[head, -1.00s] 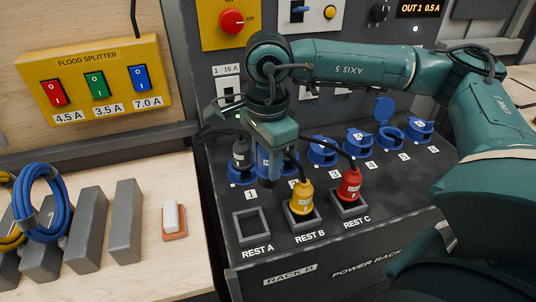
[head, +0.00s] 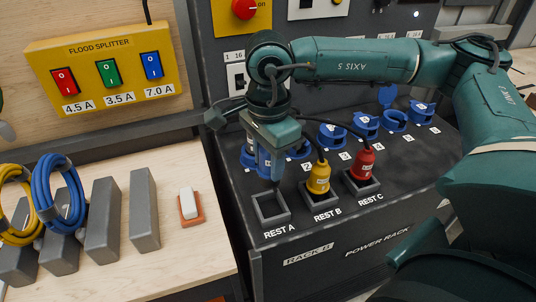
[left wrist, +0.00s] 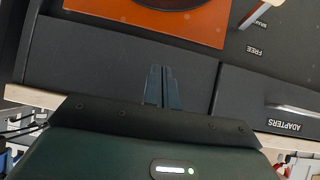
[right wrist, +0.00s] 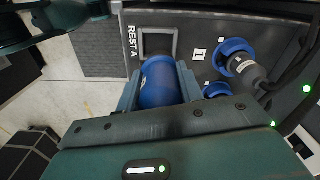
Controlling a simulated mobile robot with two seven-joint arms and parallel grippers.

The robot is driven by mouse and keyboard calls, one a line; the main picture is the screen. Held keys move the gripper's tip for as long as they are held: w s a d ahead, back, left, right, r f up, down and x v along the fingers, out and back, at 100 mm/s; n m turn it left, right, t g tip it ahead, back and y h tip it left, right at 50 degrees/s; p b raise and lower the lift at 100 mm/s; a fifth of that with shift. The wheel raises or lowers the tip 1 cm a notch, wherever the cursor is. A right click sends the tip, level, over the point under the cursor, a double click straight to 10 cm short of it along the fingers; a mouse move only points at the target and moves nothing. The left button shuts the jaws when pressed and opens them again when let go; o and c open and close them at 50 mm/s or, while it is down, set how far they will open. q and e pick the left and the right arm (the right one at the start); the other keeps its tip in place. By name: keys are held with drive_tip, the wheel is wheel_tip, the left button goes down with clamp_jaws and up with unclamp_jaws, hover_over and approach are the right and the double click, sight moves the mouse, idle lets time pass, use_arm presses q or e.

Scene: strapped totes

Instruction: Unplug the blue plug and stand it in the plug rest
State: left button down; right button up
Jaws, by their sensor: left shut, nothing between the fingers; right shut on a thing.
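The blue plug (right wrist: 158,82) is between the fingers of my right gripper (right wrist: 160,76). In the head view the right gripper (head: 270,170) points down just behind the REST A square (head: 270,207), hiding most of the blue plug. In the right wrist view the plug's far end overlaps the near edge of the REST A opening (right wrist: 158,42); I cannot tell whether it has entered. A yellow plug (head: 319,178) stands in REST B and a red plug (head: 364,162) in REST C. My left gripper (left wrist: 160,86) is shut and empty, away from the rack.
A grey plug (right wrist: 248,70) sits in socket 1 beside the gripper. Blue sockets (head: 365,126) line the rack, and cables run behind the rests. A workbench (head: 180,260) with coiled cables and grey blocks (head: 145,210) is left. Drawers (left wrist: 270,105) lie below the left gripper.

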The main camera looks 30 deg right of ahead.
sight(268, 184)
drive_tip(key=shift+f+b, duration=0.95)
drive_tip(key=shift+f, duration=0.9)
drive_tip(key=shift+f+b, duration=0.55)
drive_tip(key=shift+f, duration=0.3)
use_arm(q)
drive_tip(key=shift+w+d+f+t+h+b, duration=0.2)
drive_tip(key=shift+d+b, duration=0.05)
drive_tip(key=shift+d, duration=0.15)
drive_tip(key=shift+w+d+f+t+h+b, duration=0.15)
drive_tip(key=shift+d+t+h+b, duration=0.05)
drive_tip(key=shift+d, duration=0.15)
use_arm(e)
drive_tip(key=shift+f, duration=0.2)
use_arm(q)
drive_tip(key=shift+s+f+b, duration=0.1)
drive_tip(key=shift+f+b, duration=0.55)
drive_tip(key=shift+f, duration=0.15)
use_arm(e)
drive_tip(key=shift+f, duration=0.55)
